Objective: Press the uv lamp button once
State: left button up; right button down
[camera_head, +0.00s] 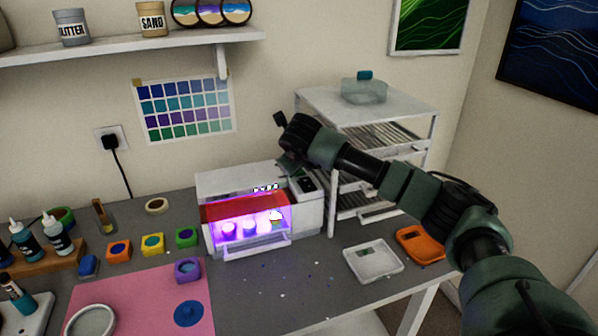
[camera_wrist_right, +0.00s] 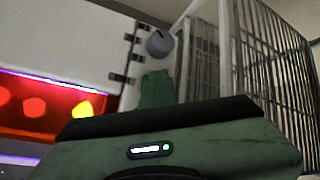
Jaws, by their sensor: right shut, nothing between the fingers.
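The UV lamp (camera_head: 308,212) is a white box on the grey worktop, with a red see-through front and a purple glow inside. Small pieces sit in its lit chamber, and the red window (camera_wrist_right: 45,103) also shows in the right wrist view. My right gripper (camera_head: 288,168) is over the lamp's top right part, shut and empty. In the right wrist view its green fingers (camera_wrist_right: 157,90) point at the white panel, just below a round grey knob (camera_wrist_right: 160,43). I cannot tell whether they touch the panel, or whether this knob is the button. My left gripper is out of view.
A white rack (camera_head: 365,105) stands close to the lamp's right. A white tray (camera_head: 373,262) and an orange tray (camera_head: 420,245) lie right of the lamp. A pink mat (camera_head: 140,300), colour pots and bottles fill the left side. Worktop before the lamp is mostly clear.

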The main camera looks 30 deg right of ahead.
aim_at(299, 173)
dwell(0.3)
jog(key=shift+r+p, duration=0.3)
jog(key=shift+r, duration=0.45)
jog(key=shift+r+p, duration=1.1)
jog(key=shift+r, duration=1.45)
